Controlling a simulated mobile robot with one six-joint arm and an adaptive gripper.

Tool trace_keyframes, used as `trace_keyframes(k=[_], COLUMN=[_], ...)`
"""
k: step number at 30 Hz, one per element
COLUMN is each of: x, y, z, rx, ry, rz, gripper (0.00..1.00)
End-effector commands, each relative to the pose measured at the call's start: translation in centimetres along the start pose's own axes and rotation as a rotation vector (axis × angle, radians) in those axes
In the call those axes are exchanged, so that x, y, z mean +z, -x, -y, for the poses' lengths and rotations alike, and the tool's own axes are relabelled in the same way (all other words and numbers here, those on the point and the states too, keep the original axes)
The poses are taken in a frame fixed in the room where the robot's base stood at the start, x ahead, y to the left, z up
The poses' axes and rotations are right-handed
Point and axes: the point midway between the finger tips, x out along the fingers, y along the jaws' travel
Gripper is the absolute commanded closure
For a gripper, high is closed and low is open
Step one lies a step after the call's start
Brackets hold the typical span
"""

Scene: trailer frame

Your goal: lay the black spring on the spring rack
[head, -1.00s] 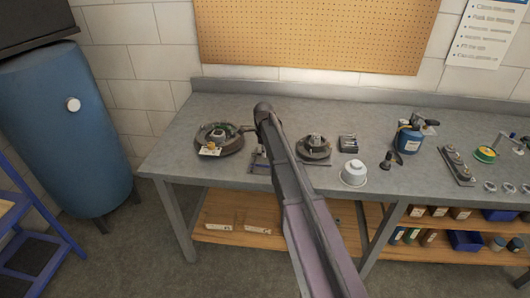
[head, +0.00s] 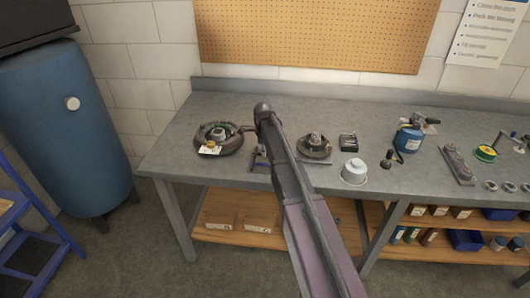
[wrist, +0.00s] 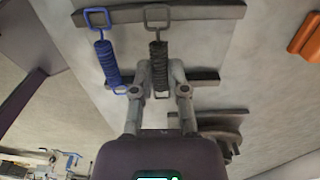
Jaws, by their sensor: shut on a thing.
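The black spring (wrist: 158,54) is between the two fingers of my gripper (wrist: 160,68), which is shut on it. Its square end loop overlaps the far bar of the spring rack (wrist: 212,12) in the wrist view; I cannot tell whether it touches. A blue spring (wrist: 107,60) lies across the rack's two bars, left of the black one and roughly parallel to it. The near bar is partly hidden by my fingers. In the head view, part of the rack (head: 258,160) shows beside my arm, which hides my gripper and the black spring.
On the workbench (head: 170,160), a round dark part with a tag (head: 222,138) sits left of the rack. A round part (head: 315,146), a white pot (head: 354,172) and a blue torch (head: 410,138) stand to the right. An orange block (wrist: 306,38) is right in the wrist view.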

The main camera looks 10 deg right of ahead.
Motion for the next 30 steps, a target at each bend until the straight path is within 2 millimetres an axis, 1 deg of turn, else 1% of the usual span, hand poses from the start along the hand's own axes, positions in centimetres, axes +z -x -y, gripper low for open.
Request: trace_keyframes(k=[12,30], x=[-0.03,-0.07], y=[-0.49,-0.58], z=[0.01,0.02], rx=[0.0,0.0], ry=[0.0,-0.001], rz=[0.0,0.0], gripper=[1.0,1.0])
